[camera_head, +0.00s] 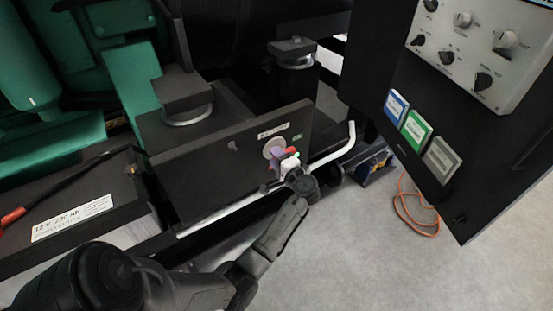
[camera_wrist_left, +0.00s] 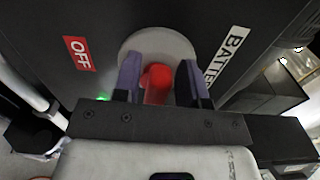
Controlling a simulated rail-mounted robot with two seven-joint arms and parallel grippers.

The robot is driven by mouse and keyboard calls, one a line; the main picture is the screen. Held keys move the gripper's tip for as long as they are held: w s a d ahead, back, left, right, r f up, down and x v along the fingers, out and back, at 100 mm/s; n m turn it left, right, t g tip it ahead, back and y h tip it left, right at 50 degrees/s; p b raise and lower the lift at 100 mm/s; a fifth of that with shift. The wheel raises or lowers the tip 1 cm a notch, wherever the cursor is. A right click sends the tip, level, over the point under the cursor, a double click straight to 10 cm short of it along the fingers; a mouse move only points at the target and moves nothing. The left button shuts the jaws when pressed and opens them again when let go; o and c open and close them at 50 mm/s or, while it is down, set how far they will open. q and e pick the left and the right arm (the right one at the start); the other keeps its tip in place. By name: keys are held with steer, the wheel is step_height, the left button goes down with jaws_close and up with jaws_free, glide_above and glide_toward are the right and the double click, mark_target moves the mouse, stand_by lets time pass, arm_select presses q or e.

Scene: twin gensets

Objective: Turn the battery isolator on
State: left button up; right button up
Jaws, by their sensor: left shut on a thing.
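The battery isolator has a round pale disc (camera_head: 274,147) on a dark upright panel (camera_head: 222,160), with a white label above it. In the left wrist view its red handle (camera_wrist_left: 157,84) stands out from the grey disc (camera_wrist_left: 180,42). My left gripper (camera_head: 283,160) is at the isolator, with its two purple-grey fingers (camera_wrist_left: 159,80) on either side of the red handle, shut on it. A red OFF label (camera_wrist_left: 77,52) and a white BATTERY label (camera_wrist_left: 228,58) flank the disc. The handle is mostly hidden in the head view. My right gripper is not in view.
A pale bent rail (camera_head: 335,150) runs in front of the panel, close to my left wrist. A large battery (camera_head: 75,205) stands at left. A control cabinet (camera_head: 450,160) hangs at right. An orange cable (camera_head: 412,215) lies on the open grey floor.

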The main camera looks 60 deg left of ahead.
arm_select(q)
steer(key=shift+f+n, duration=0.1)
steer(key=shift+n, duration=0.2)
stand_by(0.4)
steer(key=o, duration=0.6)
steer(key=shift+o, duration=0.2)
steer(key=shift+d, duration=0.5)
steer(key=w+d+p, duration=0.1)
steer(key=d+p, duration=0.3)
steer(key=d, duration=0.9)
steer(key=shift+a, duration=0.1)
